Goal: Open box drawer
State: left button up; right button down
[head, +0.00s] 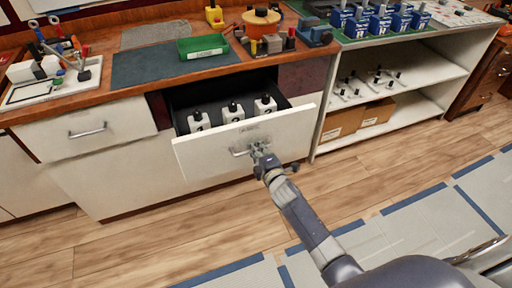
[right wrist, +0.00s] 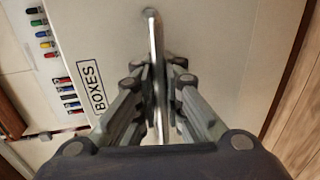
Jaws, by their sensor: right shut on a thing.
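The box drawer (head: 208,151) is a white-fronted drawer in the workbench, pulled well out, with its dark inside showing. Several white boxes with black tops (head: 233,112) stand in it. Its front is labelled BOXES (right wrist: 90,85) in the right wrist view. My right gripper (head: 258,152) is at the drawer front, shut on the metal handle (right wrist: 153,50). In the right wrist view its fingers (right wrist: 158,95) close on the bar from both sides. My left gripper is not in view.
A closed drawer (head: 84,134) is to the left. A green tray (head: 203,52) and tools lie on the wooden bench top. Open white shelves (head: 400,75) with cardboard boxes (head: 342,122) stand close on the right. The wooden floor (head: 140,243) in front is clear.

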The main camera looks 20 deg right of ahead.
jog(key=shift+r, duration=0.1)
jog(key=c, duration=2)
grip_release()
jog(key=v, duration=1.2)
